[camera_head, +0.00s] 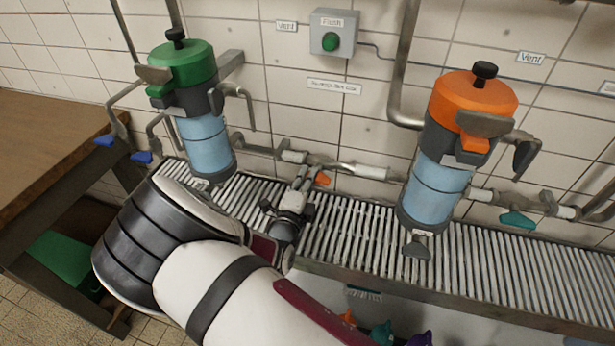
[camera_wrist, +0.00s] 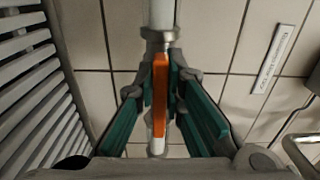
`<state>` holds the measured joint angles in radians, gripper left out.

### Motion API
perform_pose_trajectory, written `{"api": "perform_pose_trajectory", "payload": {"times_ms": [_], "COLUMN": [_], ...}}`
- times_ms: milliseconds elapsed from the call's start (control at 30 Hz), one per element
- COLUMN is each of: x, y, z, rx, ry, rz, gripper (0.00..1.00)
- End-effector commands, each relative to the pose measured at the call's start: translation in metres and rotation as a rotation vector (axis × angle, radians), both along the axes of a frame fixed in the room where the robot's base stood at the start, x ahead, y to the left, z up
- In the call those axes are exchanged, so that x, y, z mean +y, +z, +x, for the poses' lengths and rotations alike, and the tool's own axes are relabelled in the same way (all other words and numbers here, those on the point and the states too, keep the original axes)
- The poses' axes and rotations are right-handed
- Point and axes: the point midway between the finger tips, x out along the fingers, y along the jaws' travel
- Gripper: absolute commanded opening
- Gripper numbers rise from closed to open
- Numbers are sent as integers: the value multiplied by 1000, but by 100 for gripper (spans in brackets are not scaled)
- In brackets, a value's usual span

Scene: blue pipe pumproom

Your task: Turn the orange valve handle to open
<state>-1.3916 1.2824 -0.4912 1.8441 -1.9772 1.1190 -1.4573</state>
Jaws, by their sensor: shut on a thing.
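The orange valve handle (camera_wrist: 160,93) is a flat bar on the wall pipe (camera_wrist: 157,14). In the wrist view it looks lengthwise in line with the pipe. My gripper (camera_wrist: 160,88) is shut on it, with a teal-lined finger on either side. In the head view, the handle's orange end (camera_head: 322,178) shows just right of my gripper (camera_head: 302,180). The rest of the handle and part of the valve body are hidden there by my gripper and arm.
A green-topped filter housing (camera_head: 208,145) stands left and an orange-topped one (camera_head: 440,180) right, above a slatted grate (camera_head: 345,235). A teal handle (camera_head: 517,220) is on the pipe farther right, and blue handles (camera_head: 142,157) are at left. A wooden bench (camera_head: 45,140) stands at far left.

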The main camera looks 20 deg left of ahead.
Motion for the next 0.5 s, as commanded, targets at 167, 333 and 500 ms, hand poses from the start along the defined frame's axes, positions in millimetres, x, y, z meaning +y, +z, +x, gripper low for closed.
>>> {"api": "perform_pose_trajectory", "payload": {"times_ms": [167, 333, 500], "x": [1, 1, 1], "y": [-2, -2, -3], "z": [-1, -1, -1], "rx": [3, 4, 4], "ry": [3, 3, 3], "rz": [-13, -13, -13], "gripper": [0, 0, 26]}}
